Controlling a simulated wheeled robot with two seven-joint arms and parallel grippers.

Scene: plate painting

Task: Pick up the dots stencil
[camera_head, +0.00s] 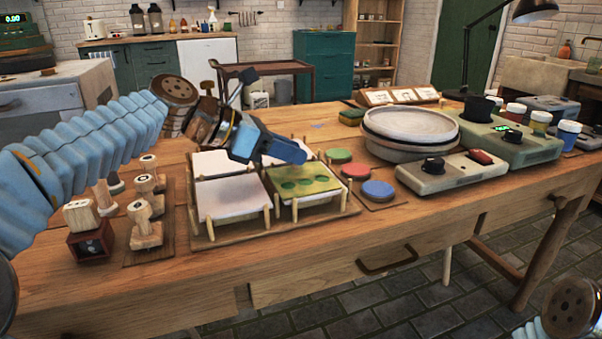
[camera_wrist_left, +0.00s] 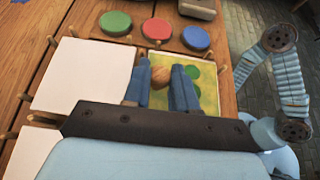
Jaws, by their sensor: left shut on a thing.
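The dots stencil (camera_head: 305,180) is a yellow-green sheet with darker green round spots. It is in the front right bay of the wooden rack (camera_head: 206,238), among short pegs. In the left wrist view the stencil (camera_wrist_left: 210,88) shows around and below the fingers. My left gripper (camera_head: 287,152) is over the stencil's back edge. In its wrist view the fingers (camera_wrist_left: 162,74) are shut on a small round wooden knob (camera_wrist_left: 160,76) at the stencil. I cannot tell whether the stencil is lifted. My right gripper is out of view.
White sheets (camera_head: 231,196) fill the other rack bays. Green (camera_head: 339,155), red (camera_head: 355,171) and blue (camera_head: 378,190) discs lie right of the rack. Wooden stamps (camera_head: 146,225) stand to its left. A round turntable (camera_head: 408,128) and a control box (camera_head: 447,171) are further right.

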